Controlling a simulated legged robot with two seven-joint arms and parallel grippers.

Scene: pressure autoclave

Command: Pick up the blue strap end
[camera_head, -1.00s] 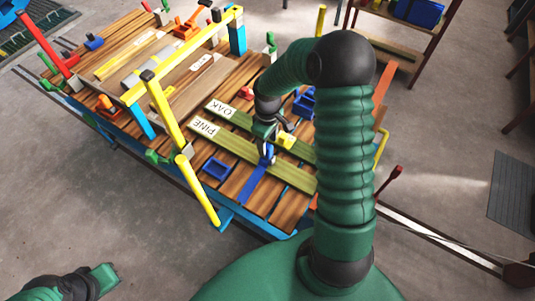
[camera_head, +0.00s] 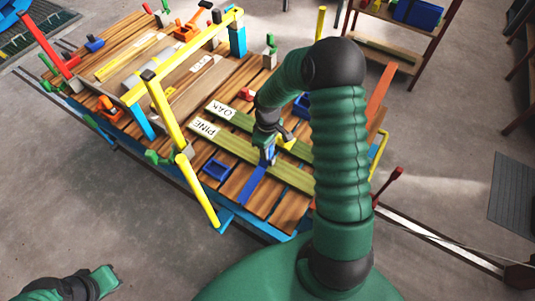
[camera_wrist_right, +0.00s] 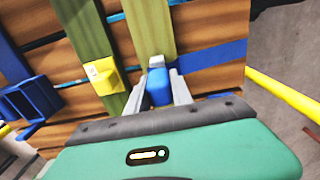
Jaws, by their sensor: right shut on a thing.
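The blue strap (camera_head: 252,185) lies on the slatted wooden deck and runs toward the green boards. In the right wrist view the strap (camera_wrist_right: 215,55) crosses the slats to the right. Its raised blue end (camera_wrist_right: 158,88) has a grey top and stands between the fingers of my right gripper (camera_wrist_right: 161,92). The right gripper (camera_head: 268,153) is shut on this end, over the lower green board, in the head view. The fingers partly hide the end there. My left gripper (camera_head: 105,280) is at the lower left, away from the deck; its opening is unclear.
Two green boards labelled OAK (camera_head: 220,109) and PINE (camera_head: 204,128) lie beside the strap. A yellow rail (camera_head: 165,110) stands to the left.

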